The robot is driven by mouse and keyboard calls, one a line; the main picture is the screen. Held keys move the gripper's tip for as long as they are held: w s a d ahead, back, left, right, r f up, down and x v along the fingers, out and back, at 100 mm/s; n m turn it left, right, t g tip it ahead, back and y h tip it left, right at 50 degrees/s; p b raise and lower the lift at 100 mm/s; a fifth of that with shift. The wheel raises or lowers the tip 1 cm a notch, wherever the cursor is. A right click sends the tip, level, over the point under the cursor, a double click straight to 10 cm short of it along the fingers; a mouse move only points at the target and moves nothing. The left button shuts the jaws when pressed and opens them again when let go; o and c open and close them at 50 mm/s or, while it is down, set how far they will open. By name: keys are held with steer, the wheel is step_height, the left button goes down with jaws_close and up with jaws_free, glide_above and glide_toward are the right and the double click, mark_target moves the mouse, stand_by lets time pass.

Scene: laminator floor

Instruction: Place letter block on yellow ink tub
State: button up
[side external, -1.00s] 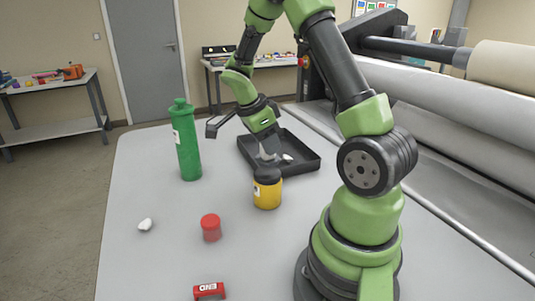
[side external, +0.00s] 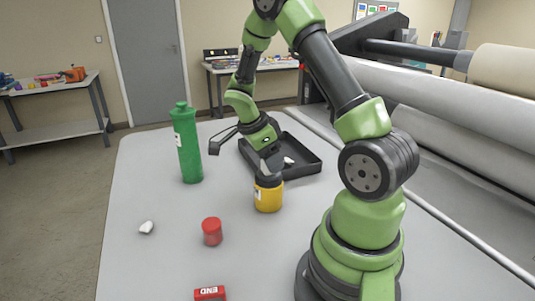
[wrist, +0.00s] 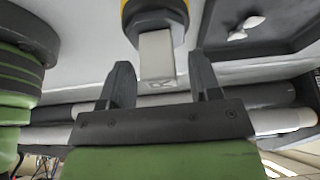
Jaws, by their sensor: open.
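The yellow ink tub (side external: 268,198) stands upright on the table with a black lid; its lid end also shows at the top of the wrist view (wrist: 157,14). A pale letter block (wrist: 157,55) with a faint mark on its end stands against the lid in the wrist view. In the side view the block is too small and covered to make out clearly. My gripper (wrist: 160,75) is open, with one finger on each side of the block and a visible gap at each. In the side view my gripper (side external: 271,163) is just above the tub's lid.
A black tray (side external: 308,165) with white pieces lies behind the tub. A tall green bottle (side external: 188,150) stands left. A red tub (side external: 212,232), a red END block (side external: 209,293) and a white lump (side external: 146,227) are nearer. The table's left part is mostly clear.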

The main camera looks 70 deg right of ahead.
steer(key=v, duration=1.2)
steer(key=s+a+r+n+t+y, duration=0.2)
steer(key=s+a+r+n+t, duration=0.2)
steer(key=a+n, duration=0.5)
steer(key=s+a+r+n+t+y, duration=0.3)
steer(key=s+a+n+t, duration=0.3)
steer(key=n, duration=0.8)
steer(key=a+r, duration=0.1)
steer(key=a, duration=0.2)
steer(key=shift+s+a+r, duration=0.15)
steer(key=shift+s, duration=0.15)
